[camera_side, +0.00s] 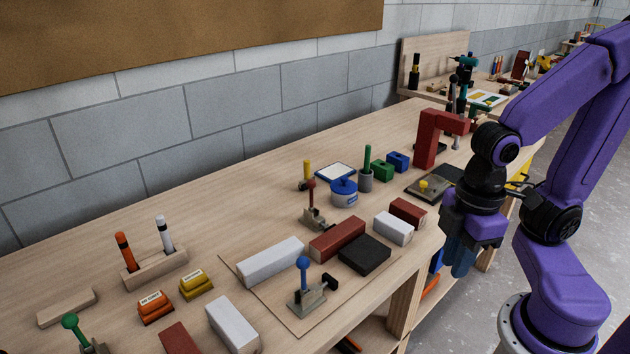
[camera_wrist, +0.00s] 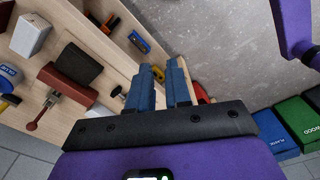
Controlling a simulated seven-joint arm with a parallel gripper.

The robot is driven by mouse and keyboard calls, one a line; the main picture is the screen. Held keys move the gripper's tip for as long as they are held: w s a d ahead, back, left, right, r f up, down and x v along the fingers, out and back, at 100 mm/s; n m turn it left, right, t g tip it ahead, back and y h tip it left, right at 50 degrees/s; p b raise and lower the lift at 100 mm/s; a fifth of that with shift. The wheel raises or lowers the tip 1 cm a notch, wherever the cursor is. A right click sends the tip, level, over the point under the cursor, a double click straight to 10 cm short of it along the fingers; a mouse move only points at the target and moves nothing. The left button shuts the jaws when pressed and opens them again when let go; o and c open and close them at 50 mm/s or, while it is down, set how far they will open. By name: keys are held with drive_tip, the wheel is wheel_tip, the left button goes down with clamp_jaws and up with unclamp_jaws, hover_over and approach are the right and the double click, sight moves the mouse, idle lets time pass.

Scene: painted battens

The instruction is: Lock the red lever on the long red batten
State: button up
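The long red batten (camera_side: 338,239) lies on a thin board on the workbench; it also shows in the wrist view (camera_wrist: 68,85). The red lever (camera_side: 311,192) stands upright on a small metal clamp base (camera_side: 315,218) beside the batten's far long side. In the wrist view the red lever (camera_wrist: 40,115) sticks out from the batten's side at the left. My gripper (camera_side: 460,262) hangs past the bench's right edge, well away from the lever. In the wrist view its blue fingers (camera_wrist: 162,85) are apart with nothing between them.
A blue-handled clamp (camera_side: 303,285), white batten (camera_side: 270,260), black block (camera_side: 364,254) and short white block (camera_side: 393,228) surround the red batten. A blue jar (camera_side: 344,192) and yellow-handled tool (camera_side: 307,173) stand behind the lever. A tall red bracket (camera_side: 427,138) stands near my arm.

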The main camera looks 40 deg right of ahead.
drive_tip(key=w+m, duration=0.2)
drive_tip(key=w, duration=0.1)
drive_tip(key=w+a+r+m, duration=0.1)
drive_tip(key=w+m, duration=0.2)
drive_tip(key=w+a+m, duration=0.1)
drive_tip(key=w+m, duration=0.1)
drive_tip(key=m, duration=0.1)
drive_tip(key=shift+w+r+t+y, duration=0.3)
drive_tip(key=shift+w+r, duration=0.1)
clamp_jaws()
drive_tip(key=w+d+r+m+t, duration=0.1)
drive_tip(key=w+d+m, duration=0.4)
drive_tip(key=w+m, duration=0.5)
drive_tip(key=w+d+r+m+t, duration=0.1)
drive_tip(key=w+d+m, duration=0.4)
drive_tip(key=w+m, duration=0.5)
drive_tip(key=w+r, duration=0.1)
drive_tip(key=w, duration=0.2)
drive_tip(key=shift+w+d+m+t, duration=0.15)
drive_tip(key=shift+d+m+t, duration=0.15)
drive_tip(key=shift+d, duration=0.1)
approach(311, 197)
wheel_tip(311, 197, down, 3)
drive_tip(key=s, duration=0.2)
drive_tip(key=shift+w+d+r, duration=0.1)
drive_tip(key=shift+w+d, duration=0.05)
drive_tip(key=shift+w, duration=0.85)
